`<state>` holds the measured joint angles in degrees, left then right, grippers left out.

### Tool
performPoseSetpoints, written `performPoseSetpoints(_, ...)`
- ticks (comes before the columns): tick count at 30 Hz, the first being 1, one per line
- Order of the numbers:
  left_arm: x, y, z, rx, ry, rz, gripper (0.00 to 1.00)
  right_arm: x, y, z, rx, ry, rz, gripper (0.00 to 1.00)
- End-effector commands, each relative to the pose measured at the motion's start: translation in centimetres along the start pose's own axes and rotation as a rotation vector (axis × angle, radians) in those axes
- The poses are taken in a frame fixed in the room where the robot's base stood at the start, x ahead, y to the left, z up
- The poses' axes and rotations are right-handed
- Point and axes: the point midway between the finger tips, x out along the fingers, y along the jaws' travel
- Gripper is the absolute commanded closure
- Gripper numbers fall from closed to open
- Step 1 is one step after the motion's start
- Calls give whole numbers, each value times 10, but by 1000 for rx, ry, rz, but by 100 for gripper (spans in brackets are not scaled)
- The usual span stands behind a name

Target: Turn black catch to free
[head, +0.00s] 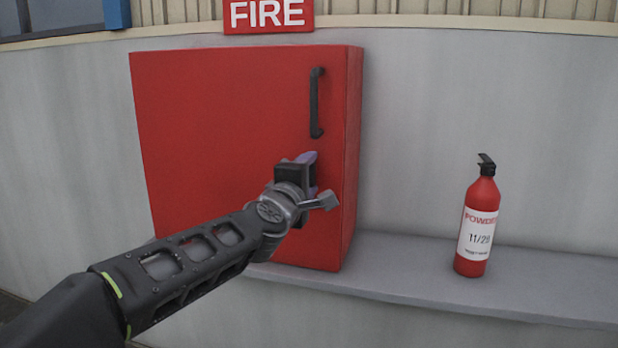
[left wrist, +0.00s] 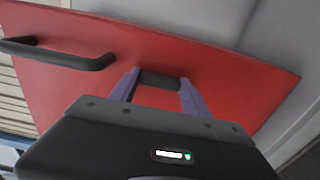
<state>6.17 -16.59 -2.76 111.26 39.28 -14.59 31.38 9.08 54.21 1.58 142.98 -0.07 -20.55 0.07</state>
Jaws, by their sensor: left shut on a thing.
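My left gripper (head: 312,168) is at the door below the handle. In the left wrist view its two purple fingers (left wrist: 158,90) are shut on the black catch (left wrist: 160,80), which spans the gap between them. In the head view my gripper hides the catch, and I cannot tell which way it is turned. My right gripper is in neither view.
A red powder extinguisher (head: 478,220) labelled 11/29 stands on the grey ledge (head: 400,270) to the right of the cabinet. A red FIRE sign (head: 268,15) is above the cabinet. The wall between cabinet and extinguisher is clear.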

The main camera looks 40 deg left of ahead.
Motion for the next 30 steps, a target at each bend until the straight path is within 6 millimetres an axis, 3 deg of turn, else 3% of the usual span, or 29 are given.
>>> performPoseSetpoints(10,0,-1,0,-8,0,-2,86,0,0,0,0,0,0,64)
performPoseSetpoints(11,0,-1,0,-8,0,-2,45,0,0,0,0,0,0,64)
performPoseSetpoints(18,0,0,0,-6,0,-1,25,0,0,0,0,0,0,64)
performPoseSetpoints(30,-7,1,0,-5,0,1,24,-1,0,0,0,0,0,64)
